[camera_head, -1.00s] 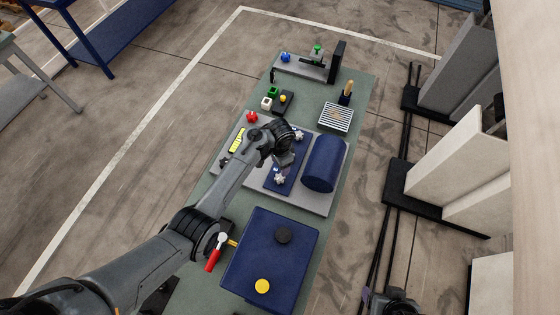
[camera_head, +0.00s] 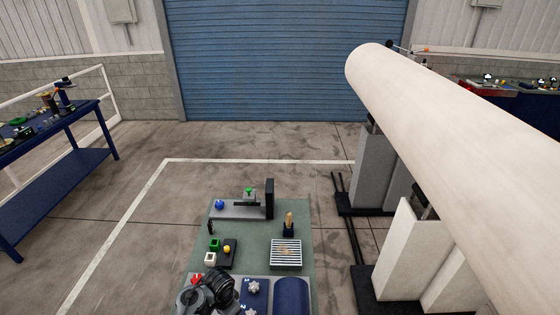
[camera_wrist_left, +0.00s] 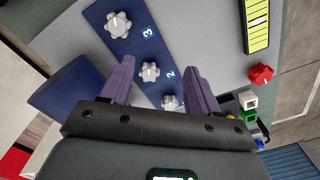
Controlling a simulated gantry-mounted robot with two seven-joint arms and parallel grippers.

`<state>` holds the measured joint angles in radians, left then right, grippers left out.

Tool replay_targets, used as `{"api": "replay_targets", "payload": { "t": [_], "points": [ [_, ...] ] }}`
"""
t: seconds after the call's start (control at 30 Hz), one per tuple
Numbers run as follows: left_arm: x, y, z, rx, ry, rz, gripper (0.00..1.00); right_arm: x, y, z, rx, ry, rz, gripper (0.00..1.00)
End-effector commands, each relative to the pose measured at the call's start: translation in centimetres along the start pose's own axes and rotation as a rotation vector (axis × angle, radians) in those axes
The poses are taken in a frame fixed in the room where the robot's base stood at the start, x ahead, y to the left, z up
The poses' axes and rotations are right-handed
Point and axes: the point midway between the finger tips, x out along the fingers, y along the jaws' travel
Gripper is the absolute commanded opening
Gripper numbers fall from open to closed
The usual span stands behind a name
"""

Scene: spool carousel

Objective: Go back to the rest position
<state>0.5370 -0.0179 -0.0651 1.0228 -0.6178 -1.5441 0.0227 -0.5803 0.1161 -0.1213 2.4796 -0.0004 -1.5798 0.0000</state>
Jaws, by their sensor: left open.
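My left gripper is over the bench with its jaws open and empty. Its two purple fingers (camera_wrist_left: 160,85) show in the left wrist view, above a blue panel (camera_wrist_left: 133,40) with several grey star knobs, one of them the knob (camera_wrist_left: 149,71) between the fingers. In the head view my left wrist (camera_head: 210,292) shows at the bottom, beside the blue panel (camera_head: 254,300), and its fingers are hidden there. The fingers appear apart from the knobs. My right gripper is not in either view.
A blue cylinder (camera_head: 292,296) lies right of the panel. A red knob (camera_wrist_left: 261,75) and yellow level (camera_wrist_left: 257,24) sit nearby. A striped grille (camera_head: 286,254), green block (camera_head: 214,243) and black upright (camera_head: 269,198) stand farther back. A large pale roll (camera_head: 440,130) spans the right side.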

Motion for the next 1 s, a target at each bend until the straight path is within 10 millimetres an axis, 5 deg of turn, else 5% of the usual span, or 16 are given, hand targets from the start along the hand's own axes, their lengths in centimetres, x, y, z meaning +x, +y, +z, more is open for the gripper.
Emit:
{"api": "replay_targets", "payload": {
  "t": [0.1, 0.27, 0.43, 0.7, 1.0],
  "points": [
    [1.1, 0.7, 2.2, -0.046, 0.012, -0.019, 0.61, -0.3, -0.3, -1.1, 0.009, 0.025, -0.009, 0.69],
    [1.7, 1.9, 5.8, -0.122, 0.043, -0.053, 0.61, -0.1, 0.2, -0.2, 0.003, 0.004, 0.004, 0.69],
    [1.0, 4.6, 11.4, -0.226, 0.093, -0.091, 0.61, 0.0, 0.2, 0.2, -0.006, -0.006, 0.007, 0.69],
    [-4.1, 10.2, 20.3, -0.378, 0.195, -0.118, 0.61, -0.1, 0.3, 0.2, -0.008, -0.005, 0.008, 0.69],
    [-9.9, 13.9, 25.6, -0.469, 0.272, -0.107, 0.61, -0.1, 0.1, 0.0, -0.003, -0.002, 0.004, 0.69]
  ]
}}
